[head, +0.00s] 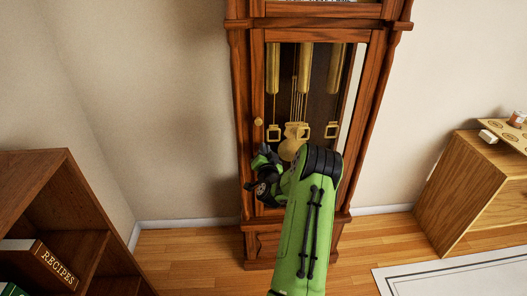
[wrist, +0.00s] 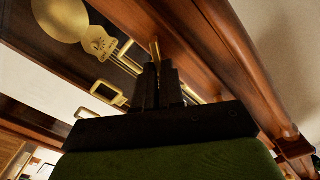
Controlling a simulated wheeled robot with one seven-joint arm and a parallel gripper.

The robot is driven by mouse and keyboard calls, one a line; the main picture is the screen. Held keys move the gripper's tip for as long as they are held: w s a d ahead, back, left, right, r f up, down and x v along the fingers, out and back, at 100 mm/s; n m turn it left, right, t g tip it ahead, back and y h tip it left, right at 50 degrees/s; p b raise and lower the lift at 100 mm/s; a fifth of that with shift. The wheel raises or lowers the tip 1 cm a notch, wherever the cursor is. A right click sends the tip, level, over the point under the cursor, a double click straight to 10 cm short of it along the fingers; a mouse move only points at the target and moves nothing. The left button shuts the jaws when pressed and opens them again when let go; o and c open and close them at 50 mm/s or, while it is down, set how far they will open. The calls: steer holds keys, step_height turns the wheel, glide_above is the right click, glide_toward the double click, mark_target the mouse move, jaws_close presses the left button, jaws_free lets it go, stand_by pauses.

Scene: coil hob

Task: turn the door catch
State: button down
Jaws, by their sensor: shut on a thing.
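The tall wooden clock case (head: 240,90) stands against the wall, with a glazed door (head: 282,36) in front of its pendulum (head: 296,131). In the wrist view, my gripper (wrist: 160,76) is shut on a small, narrow brass piece, the door catch (wrist: 155,48), at the door's wooden edge. A round brass knob (head: 258,122) shows on the door frame just above my gripper.
A dark wooden bookshelf (head: 50,185) with a recipe book (head: 57,265) stands at the left. A light wooden cabinet (head: 475,185) with small items on it stands at the right. A pale rug (head: 455,280) lies at lower right. Wooden floor is bare between the bookshelf and clock.

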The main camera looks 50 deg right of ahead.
steer(key=shift+s+d+f+m+p, duration=0.1)
steer(key=shift+f+m, duration=0.15)
steer(key=shift+m, duration=1.55)
steer(key=shift+s+d+f+m+p, duration=0.1)
steer(key=shift+s+f+m+p, duration=0.1)
steer(key=shift+m, duration=1.6)
steer(key=shift+s+d+f+m+p, duration=0.1)
steer(key=shift+f+m, duration=0.15)
steer(key=shift+m, duration=1.55)
steer(key=c, duration=1.2)
jaws_free()
steer(key=shift+c, duration=0.2)
steer(key=shift+w, duration=0.1)
steer(key=shift+f, duration=0.1)
